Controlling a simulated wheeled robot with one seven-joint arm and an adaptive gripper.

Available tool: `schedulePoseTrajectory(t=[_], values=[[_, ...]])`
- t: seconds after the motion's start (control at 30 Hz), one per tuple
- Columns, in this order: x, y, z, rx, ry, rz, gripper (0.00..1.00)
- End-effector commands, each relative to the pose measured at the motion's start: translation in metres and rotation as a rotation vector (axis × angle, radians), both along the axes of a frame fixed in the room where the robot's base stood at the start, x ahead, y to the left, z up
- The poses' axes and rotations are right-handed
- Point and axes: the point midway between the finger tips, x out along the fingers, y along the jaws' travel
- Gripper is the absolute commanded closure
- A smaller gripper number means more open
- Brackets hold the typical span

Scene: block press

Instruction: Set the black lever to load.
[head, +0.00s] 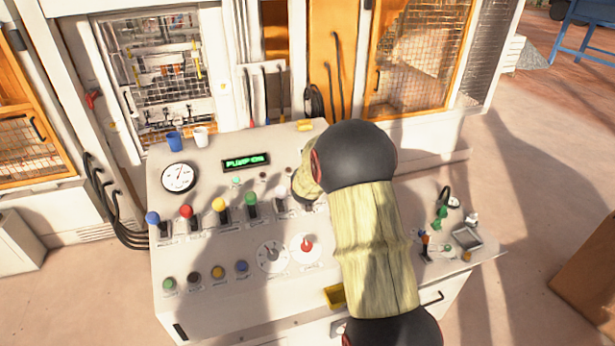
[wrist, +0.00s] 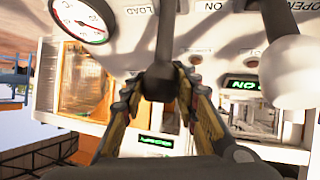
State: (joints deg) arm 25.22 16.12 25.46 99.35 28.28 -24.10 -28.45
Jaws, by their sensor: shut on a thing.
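The black lever (wrist: 165,42) shows in the wrist view, its dark stem coming down from the top edge to a black knob (wrist: 159,82). My gripper (wrist: 156,90) has one finger on each side of that knob and is shut on it. A LOAD label (wrist: 137,10) is printed on the panel beside the stem, upside down in this view. Which setting the lever stands at I cannot tell. In the head view my arm hides the black lever and my gripper at the right part of the console (head: 230,290).
A white-knobbed lever (wrist: 288,72) stands close by on the right in the wrist view. Green (head: 250,200), yellow (head: 219,205), red (head: 186,212) and blue (head: 153,218) levers line the console. Dials (head: 272,255) lie below, and a lit display (head: 246,162) above.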

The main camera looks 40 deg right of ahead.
Motion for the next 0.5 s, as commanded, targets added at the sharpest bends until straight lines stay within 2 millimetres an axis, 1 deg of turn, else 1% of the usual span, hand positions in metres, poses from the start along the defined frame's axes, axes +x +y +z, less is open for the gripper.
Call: schedulePoseTrajectory(t=[0.03,0.4,0.43,0.5], values=[[0.0028,-0.0003,0.0041,-0.004,-0.007,0.001,1.00],[0.0036,-0.0004,0.0054,-0.005,-0.007,0.001,1.00],[0.0036,-0.0005,0.0055,-0.006,-0.008,0.001,0.71],[0.0034,-0.0003,0.0052,-0.005,-0.008,0.002,0.67]])
